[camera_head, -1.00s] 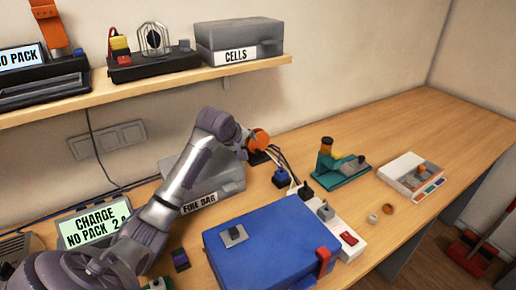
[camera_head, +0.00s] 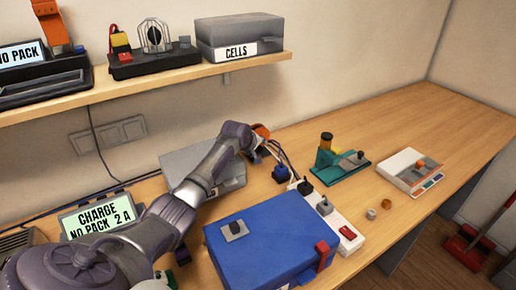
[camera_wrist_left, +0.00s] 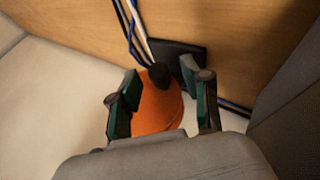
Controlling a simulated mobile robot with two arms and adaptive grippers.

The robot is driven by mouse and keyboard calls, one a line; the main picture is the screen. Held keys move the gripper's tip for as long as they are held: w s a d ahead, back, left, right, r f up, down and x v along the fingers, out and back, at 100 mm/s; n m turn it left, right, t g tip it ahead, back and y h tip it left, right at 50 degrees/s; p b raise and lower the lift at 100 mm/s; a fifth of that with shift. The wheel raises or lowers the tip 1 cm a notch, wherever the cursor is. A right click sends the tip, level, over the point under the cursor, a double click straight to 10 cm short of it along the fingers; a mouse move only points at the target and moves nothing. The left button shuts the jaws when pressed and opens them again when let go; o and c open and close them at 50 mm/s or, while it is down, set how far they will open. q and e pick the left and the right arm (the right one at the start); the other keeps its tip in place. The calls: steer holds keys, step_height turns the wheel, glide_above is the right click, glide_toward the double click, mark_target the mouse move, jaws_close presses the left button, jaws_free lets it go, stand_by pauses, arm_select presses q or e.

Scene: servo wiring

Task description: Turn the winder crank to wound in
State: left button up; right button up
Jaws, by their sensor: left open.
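The winder is an orange rounded body (camera_head: 262,131) by the wall at the back of the bench, mostly hidden behind my left wrist in the head view. In the left wrist view its orange body (camera_wrist_left: 158,108) lies between the two fingers, with a black knob (camera_wrist_left: 159,75) at its far end and a dark base (camera_wrist_left: 180,52) behind. My left gripper (camera_wrist_left: 161,82) is open, one green-padded finger on each side of it. I cannot tell whether the pads touch it. The crank's turned position is unclear. My right gripper is not in view.
Dark and white cables (camera_wrist_left: 135,35) run close past the winder. A grey box (camera_head: 190,160) sits under my left arm. A blue case (camera_head: 265,245) and a white power strip (camera_head: 338,222) stand in front. The bench (camera_head: 430,125) is clear at the far right.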

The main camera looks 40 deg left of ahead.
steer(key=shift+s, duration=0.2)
arm_select(q)
jaws_close()
steer(key=shift+r+g+p, duration=0.5)
steer(key=shift+g+p, duration=0.1)
steer(key=shift+p, duration=0.55)
steer(key=shift+r+m+g+y+p, duration=0.1)
steer(key=shift+m+g+y+p, duration=0.25)
steer(key=shift+g+p, duration=0.2)
steer(key=shift+g, duration=0.45)
steer(key=shift+m+g+y+b, duration=0.25)
steer(key=shift+g+y+b, duration=0.45)
steer(key=shift+b, duration=0.5)
steer(key=g+b, duration=0.1)
steer(key=b, duration=0.2)
steer(key=shift+r+g, duration=0.3)
steer(key=shift+r, duration=0.05)
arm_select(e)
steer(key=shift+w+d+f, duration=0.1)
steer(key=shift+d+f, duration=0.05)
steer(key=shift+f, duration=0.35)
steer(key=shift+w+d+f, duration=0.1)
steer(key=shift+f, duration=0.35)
